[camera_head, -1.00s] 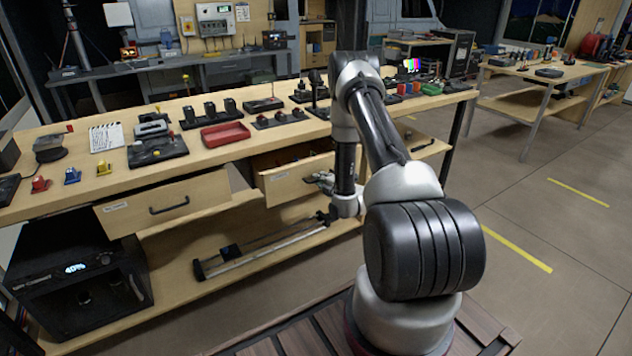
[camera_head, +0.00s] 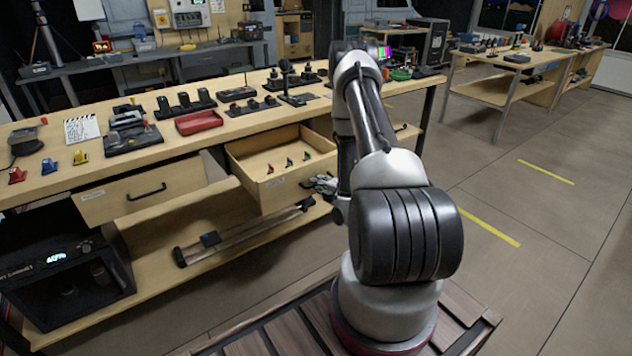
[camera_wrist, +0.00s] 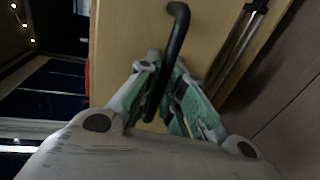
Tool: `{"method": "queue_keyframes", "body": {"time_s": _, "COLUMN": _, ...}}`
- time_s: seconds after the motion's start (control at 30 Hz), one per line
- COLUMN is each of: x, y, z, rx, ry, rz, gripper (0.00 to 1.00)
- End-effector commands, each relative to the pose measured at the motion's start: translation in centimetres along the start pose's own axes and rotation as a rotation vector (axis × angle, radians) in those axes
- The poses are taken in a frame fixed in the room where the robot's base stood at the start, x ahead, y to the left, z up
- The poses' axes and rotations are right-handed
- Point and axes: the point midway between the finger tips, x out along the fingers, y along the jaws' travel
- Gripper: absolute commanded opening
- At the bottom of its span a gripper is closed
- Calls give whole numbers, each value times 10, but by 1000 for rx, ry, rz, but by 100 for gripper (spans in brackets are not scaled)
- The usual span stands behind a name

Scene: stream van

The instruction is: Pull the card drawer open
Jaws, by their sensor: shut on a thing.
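The wooden drawer (camera_head: 272,189) in the middle of the bench is pulled well out, and several small coloured items lie in it. A small label is on its front at the left. My gripper (camera_head: 322,184) is at the right part of this drawer's front. In the wrist view my gripper (camera_wrist: 166,112) has its green-padded fingers shut around the black bar handle (camera_wrist: 178,45) on the wooden front. The label is too small to read, so I cannot tell whether this is the card drawer.
A second drawer (camera_head: 118,200) to the left also stands partly out. A red tray (camera_head: 198,123) and several devices stand on the bench top. A long rail (camera_head: 240,234) lies on the lower shelf, near a black box (camera_head: 62,285). The floor at right is clear.

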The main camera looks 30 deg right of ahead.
Motion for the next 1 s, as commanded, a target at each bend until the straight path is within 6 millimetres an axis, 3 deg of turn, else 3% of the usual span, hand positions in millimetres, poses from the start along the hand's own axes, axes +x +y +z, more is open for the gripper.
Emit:
{"method": "queue_keyframes", "body": {"time_s": 0.3, "x": -1, "y": -1, "z": 0, "rx": 0, "ry": 1, "rz": -2, "gripper": 0}}
{"method": "queue_keyframes", "body": {"time_s": 0.33, "x": -1, "y": -1, "z": 0, "rx": 0, "ry": 1, "rz": -2, "gripper": 13}}
{"method": "queue_keyframes", "body": {"time_s": 0.43, "x": 0, "y": -1, "z": 0, "rx": 0, "ry": 0, "rz": -2, "gripper": 31}}
{"method": "queue_keyframes", "body": {"time_s": 0.8, "x": -4, "y": 0, "z": 0, "rx": 1, "ry": -1, "rz": -1, "gripper": 31}}
{"method": "queue_keyframes", "body": {"time_s": 1.0, "x": -36, "y": -1, "z": 2, "rx": 4, "ry": -4, "rz": -4, "gripper": 31}}
